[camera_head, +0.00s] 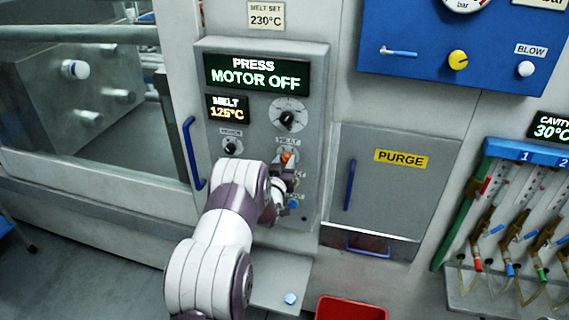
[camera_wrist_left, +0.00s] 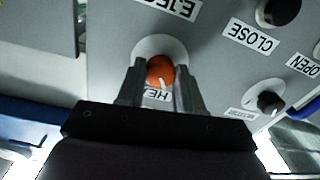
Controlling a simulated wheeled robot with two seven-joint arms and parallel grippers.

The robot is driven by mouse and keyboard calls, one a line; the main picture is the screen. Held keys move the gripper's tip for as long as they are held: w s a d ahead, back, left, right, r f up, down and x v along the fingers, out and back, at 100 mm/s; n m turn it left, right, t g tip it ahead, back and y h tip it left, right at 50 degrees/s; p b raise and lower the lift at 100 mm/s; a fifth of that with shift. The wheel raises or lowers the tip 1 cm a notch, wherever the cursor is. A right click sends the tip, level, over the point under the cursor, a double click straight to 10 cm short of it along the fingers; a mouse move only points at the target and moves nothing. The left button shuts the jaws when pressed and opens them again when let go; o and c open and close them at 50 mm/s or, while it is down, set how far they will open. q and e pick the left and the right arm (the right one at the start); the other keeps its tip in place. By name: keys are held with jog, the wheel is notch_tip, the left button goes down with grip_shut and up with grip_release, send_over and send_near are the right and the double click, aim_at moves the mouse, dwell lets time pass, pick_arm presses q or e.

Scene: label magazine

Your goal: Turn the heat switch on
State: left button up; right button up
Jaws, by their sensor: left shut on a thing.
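The heat switch (camera_head: 287,156) is an orange knob on the grey control panel (camera_head: 318,95), under a HEAT label. In the left wrist view the knob (camera_wrist_left: 160,70) sits on a pale round plate, and a white mark on it points toward the partly covered label. My left gripper (camera_head: 286,166) is at the knob. In the wrist view its two fingers (camera_wrist_left: 160,80) stand on either side of the knob and are shut on it. The arm hides part of the lower panel in the head view. My right gripper is not in view.
Displays read PRESS MOTOR OFF (camera_head: 258,75) and MELT 125°C (camera_head: 228,108). A large dial (camera_head: 288,115) and a black knob (camera_head: 230,147) are nearby. A blue handle (camera_head: 191,153) stands left, the PURGE door (camera_head: 385,185) right, and a red bin (camera_head: 350,309) below.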

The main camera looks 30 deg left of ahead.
pick_arm(q)
jog(key=shift+f+m+b, duration=0.15)
jog(key=shift+m+b, duration=0.15)
jog(key=shift+b, duration=0.3)
jog(key=m+b, duration=1.2)
jog(key=b, duration=0.8)
jog(key=shift+f, duration=0.2)
jog(key=shift+r+m+b, duration=0.25)
jog(key=shift+m+b, duration=0.65)
jog(key=shift+b, duration=0.3)
jog(key=o, duration=1)
jog(key=shift+o, duration=0.2)
